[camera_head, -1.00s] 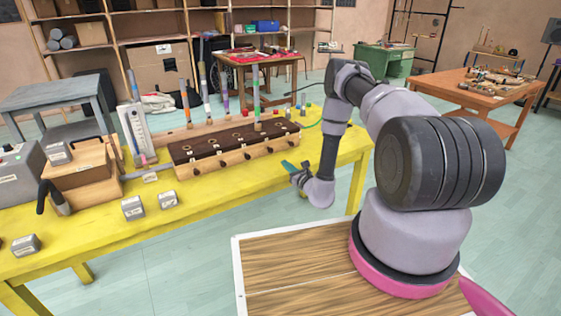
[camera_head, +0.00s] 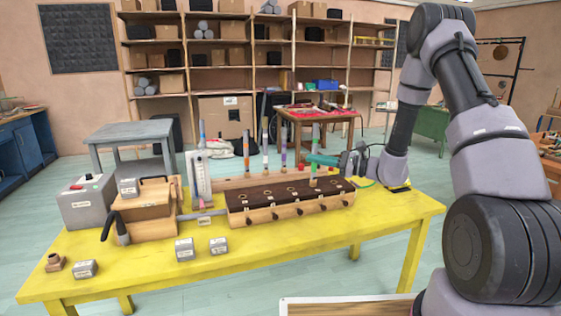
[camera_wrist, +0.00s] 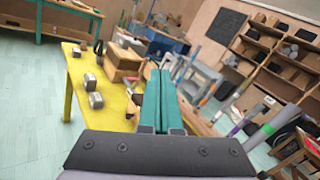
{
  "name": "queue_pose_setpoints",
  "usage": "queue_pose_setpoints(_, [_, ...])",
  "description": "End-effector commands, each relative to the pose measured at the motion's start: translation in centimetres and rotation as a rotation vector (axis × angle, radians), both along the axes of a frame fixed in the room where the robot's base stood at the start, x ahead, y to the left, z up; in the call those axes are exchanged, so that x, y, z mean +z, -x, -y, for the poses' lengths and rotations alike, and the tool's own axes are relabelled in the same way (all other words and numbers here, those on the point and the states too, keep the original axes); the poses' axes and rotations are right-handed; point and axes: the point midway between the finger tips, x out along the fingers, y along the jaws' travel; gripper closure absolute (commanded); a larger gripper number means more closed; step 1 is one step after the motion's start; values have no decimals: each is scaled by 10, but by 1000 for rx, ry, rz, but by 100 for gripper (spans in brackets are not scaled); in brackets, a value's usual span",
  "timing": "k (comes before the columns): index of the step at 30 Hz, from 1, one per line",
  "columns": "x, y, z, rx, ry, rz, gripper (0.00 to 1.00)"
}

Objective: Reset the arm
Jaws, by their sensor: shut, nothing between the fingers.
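My gripper (camera_head: 318,159) shows teal fingers at the right end of the yellow table, over or near the dark-topped wooden block (camera_head: 285,198). It points left in the head view. I cannot tell whether it touches the upright tube beside it. In the wrist view the two teal fingers (camera_wrist: 157,98) lie together, shut, with nothing held. My arm rises at the right, bends over at the top and comes down to the gripper.
The yellow table (camera_head: 290,252) bears a grey box (camera_head: 88,202), a wooden box (camera_head: 146,212), several small grey blocks, including one at the front (camera_head: 185,249), and upright coloured tubes around the dark-topped block. A grey side table (camera_head: 128,132) and a red-topped table (camera_head: 318,113) stand behind.

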Motion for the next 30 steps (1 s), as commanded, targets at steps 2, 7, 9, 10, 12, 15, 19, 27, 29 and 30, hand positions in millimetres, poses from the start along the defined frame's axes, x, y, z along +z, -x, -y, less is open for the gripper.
queue_pose_setpoints(2, [35,23,-10,100,79,57,100])
queue_pose_setpoints(7, [83,78,-20,286,272,159,100])
queue_pose_setpoints(9, [98,101,-19,348,361,202,100])
queue_pose_setpoints(10, [103,110,-18,373,401,221,100])
queue_pose_setpoints(12, [115,132,-14,423,498,268,100])
queue_pose_setpoints(15, [129,161,-5,480,641,334,100])
queue_pose_setpoints(19, [144,195,13,529,837,428,100])
queue_pose_setpoints(27, [174,247,65,525,1259,637,100])
queue_pose_setpoints(29, [181,256,78,505,1352,685,100])
queue_pose_setpoints(30, [186,261,86,488,1411,717,100])
